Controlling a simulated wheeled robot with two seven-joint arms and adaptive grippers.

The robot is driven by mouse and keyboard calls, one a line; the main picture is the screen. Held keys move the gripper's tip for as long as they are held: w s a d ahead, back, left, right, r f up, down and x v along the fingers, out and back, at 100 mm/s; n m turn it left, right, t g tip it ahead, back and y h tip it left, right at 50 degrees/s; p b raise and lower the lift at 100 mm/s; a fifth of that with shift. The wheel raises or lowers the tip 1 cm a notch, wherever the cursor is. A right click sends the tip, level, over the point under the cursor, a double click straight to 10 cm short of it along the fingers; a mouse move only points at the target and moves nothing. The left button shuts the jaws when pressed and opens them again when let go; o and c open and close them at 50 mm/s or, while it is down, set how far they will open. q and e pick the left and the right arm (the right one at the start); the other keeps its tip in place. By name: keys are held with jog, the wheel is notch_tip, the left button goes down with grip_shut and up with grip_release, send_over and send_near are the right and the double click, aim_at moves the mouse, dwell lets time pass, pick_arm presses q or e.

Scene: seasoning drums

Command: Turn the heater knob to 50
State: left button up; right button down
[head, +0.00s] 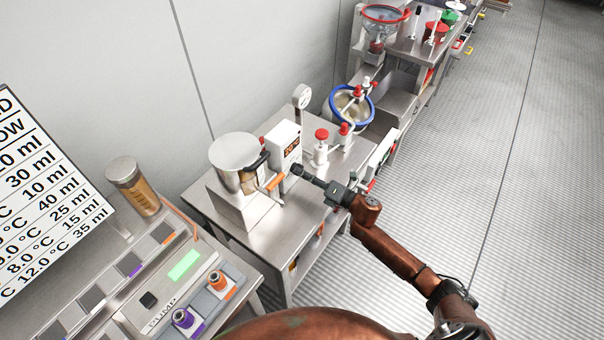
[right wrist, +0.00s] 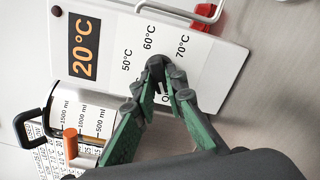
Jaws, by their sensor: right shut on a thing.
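My right gripper (head: 297,171) reaches the front of the heater from the right. In the right wrist view its green-padded fingers (right wrist: 164,82) are closed around the knob, hiding part of it and the lower marks. The knob's pointer cannot be made out. My left gripper is not in view.
The steel pot (head: 233,160) with an orange-handled tap (head: 275,181) stands just left of the gripper. Red-topped valves (head: 321,140) and a gauge (head: 302,96) stand behind. A pump panel (head: 165,310) is at lower left. The floor at right is clear.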

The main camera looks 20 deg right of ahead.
pick_arm(q)
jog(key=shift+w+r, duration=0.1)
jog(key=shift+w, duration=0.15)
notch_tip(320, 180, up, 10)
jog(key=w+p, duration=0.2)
jog(key=p, duration=0.8)
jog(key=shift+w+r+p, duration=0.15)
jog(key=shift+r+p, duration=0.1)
jog(key=shift+p, duration=0.05)
pick_arm(e)
jog(key=shift+w+d+r+m, duration=0.1)
jog(key=shift+r+m, duration=0.05)
jog(key=shift+m, duration=5.75)
jog(key=shift+d+r+m, duration=0.1)
jog(key=shift+r+m, duration=0.05)
jog(key=shift+m, duration=5.75)
jog(key=c, duration=2)
grip_release()
jog(key=shift+o, duration=0.2)
